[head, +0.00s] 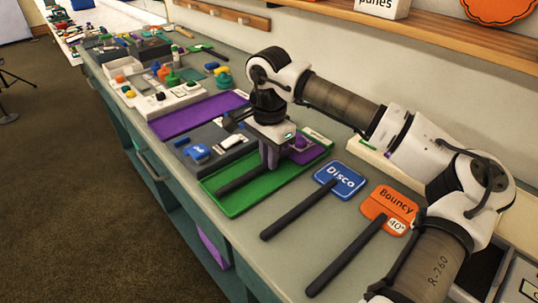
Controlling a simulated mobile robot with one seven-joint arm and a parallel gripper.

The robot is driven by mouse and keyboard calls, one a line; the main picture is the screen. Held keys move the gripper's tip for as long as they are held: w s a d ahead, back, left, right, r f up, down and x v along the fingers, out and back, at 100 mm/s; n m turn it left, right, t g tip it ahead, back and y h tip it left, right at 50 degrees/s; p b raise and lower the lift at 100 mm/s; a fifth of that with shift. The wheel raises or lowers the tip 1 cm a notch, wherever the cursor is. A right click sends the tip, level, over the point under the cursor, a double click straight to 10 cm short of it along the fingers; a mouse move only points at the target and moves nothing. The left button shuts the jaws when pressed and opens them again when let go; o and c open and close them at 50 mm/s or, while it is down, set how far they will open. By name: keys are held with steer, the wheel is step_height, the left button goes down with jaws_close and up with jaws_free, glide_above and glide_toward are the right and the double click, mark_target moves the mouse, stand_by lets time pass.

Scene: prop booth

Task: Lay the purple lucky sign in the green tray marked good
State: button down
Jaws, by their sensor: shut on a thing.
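The purple sign (304,153) has a dark handle and shows partly behind my gripper (269,162). My gripper points down over the green tray (235,207) and is shut on the sign, near where the handle meets the panel. The dark handle reaches to the left, low over the tray. My gripper hides part of the panel, so its lettering is not readable. I cannot tell whether the sign touches the tray floor. A pale label sits at the tray's far right corner, too small to read.
A blue "Disco" sign (340,180) and an orange "Bouncy" sign (390,207) lie to the right of the tray. A grey tray (222,136) with blue items and a purple tray (200,115) lie to the left. A wooden shelf (440,33) runs along the wall.

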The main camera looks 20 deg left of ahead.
stand_by(0.5)
steer(key=c, duration=1.2)
jaws_free()
steer(key=shift+r+p, duration=2.3)
steer(key=shift+r, duration=1.65)
steer(key=shift+r, duration=0.1)
